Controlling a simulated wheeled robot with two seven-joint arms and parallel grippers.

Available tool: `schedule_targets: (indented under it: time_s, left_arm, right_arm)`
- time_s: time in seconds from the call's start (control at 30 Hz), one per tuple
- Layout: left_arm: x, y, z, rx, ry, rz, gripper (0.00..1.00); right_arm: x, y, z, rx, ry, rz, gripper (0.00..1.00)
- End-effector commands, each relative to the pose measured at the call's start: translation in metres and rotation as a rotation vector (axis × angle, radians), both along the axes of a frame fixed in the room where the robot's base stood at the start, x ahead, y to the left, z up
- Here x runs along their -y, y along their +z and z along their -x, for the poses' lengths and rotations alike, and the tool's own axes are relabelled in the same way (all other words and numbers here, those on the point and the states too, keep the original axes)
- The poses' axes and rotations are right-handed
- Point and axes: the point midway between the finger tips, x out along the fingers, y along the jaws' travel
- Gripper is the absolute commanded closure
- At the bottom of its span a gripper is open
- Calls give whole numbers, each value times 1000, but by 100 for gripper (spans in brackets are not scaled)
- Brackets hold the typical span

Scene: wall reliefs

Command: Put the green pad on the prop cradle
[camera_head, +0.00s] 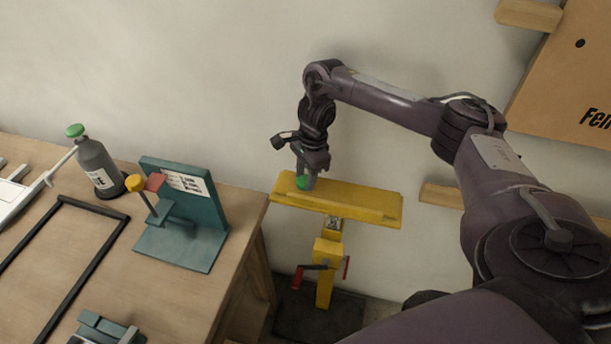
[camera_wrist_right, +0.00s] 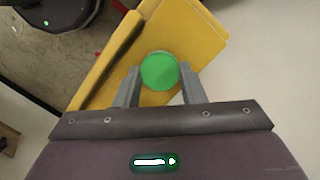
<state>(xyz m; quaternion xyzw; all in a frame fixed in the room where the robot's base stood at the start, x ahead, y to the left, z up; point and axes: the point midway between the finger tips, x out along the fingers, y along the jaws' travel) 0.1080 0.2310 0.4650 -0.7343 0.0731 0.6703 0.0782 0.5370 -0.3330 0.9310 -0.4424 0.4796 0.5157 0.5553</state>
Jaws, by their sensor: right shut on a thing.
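The green pad (camera_head: 301,184) is a small round disc. It also shows in the right wrist view (camera_wrist_right: 159,71), between the two fingers of my right gripper (camera_wrist_right: 159,88). That gripper (camera_head: 305,178) is shut on the pad, over the left end of the yellow prop cradle (camera_head: 350,200). The cradle is a long yellow trough on a yellow post, and it also shows in the right wrist view (camera_wrist_right: 205,35). I cannot tell whether the pad touches the cradle. My left gripper is not in view.
A wooden workbench (camera_head: 235,255) stands at the left. It holds a grey bottle (camera_head: 97,165) with a green cap, a teal stand (camera_head: 185,250) with yellow and red pads, and a black frame (camera_head: 62,262). Wooden ledges and a brown board (camera_head: 575,85) are on the wall at right.

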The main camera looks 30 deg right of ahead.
Motion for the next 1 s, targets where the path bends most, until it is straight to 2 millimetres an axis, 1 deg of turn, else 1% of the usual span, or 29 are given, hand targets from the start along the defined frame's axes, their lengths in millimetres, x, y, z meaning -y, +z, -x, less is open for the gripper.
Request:
schedule_targets:
  time_s: [0.1,0.2,0.23,0.4,0.67,0.77,0.87,1.0]
  left_arm:
    - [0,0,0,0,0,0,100]
    - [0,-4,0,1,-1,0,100]
    - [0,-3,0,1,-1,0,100]
    - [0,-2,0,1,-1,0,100]
    - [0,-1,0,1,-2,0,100]
    - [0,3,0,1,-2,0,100]
    - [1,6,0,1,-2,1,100]
    - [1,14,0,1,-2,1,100]
  right_arm:
    - [0,0,0,0,0,0,84]
    - [0,-3,0,0,0,0,84]
    - [0,-3,0,0,0,0,62]
    - [0,-2,0,0,0,0,42]
    - [0,-1,0,0,0,-1,42]
    - [0,4,0,1,0,0,42]
    - [2,18,-2,5,0,1,42]
    - [7,46,-2,7,0,3,42]
